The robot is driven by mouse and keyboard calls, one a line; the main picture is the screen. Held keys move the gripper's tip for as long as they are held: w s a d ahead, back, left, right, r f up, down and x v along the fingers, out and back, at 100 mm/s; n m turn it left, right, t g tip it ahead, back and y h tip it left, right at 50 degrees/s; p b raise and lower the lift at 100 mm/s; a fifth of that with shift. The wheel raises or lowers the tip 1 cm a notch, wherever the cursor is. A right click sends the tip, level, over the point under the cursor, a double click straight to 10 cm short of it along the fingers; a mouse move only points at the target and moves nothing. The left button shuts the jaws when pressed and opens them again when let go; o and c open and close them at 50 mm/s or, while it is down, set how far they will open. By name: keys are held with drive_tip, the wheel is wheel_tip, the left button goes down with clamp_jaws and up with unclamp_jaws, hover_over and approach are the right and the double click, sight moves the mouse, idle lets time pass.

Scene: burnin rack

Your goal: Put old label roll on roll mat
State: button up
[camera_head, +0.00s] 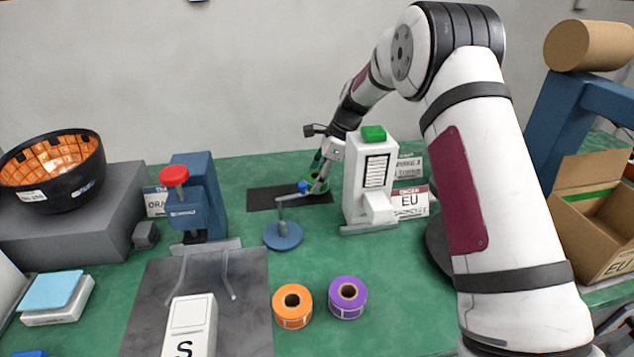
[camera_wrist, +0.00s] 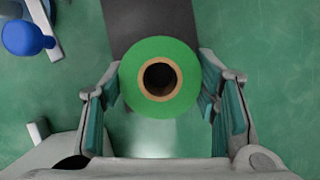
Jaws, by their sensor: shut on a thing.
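A green label roll (camera_head: 314,186) with a brown core is held upright between the fingers of my gripper (camera_head: 322,172). The wrist view looks down on this green roll (camera_wrist: 181,92), with a finger against each side. A dark flat mat (camera_head: 262,198) lies at the back of the bench. The roll is at the right end of this mat in the head view. In the wrist view the roll overlaps the end of the dark mat (camera_wrist: 150,22). I cannot tell whether the roll touches the mat or hangs just above it.
A blue-knobbed stand (camera_head: 283,236) is close in front of the mat. A white label printer (camera_head: 369,180) stands right of it. Orange (camera_head: 292,308) and purple (camera_head: 347,297) rolls lie in front. A blue press with a red knob (camera_head: 196,205) stands left.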

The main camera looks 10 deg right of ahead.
drive_tip(key=shift+f, duration=0.7)
drive_tip(key=o, duration=1.2)
drive_tip(key=shift+f, duration=0.15)
drive_tip(key=p+v, duration=0.1)
drive_tip(key=v, duration=1.1)
drive_tip(key=shift+a+r, duration=0.1)
drive_tip(key=shift+r, duration=0.15)
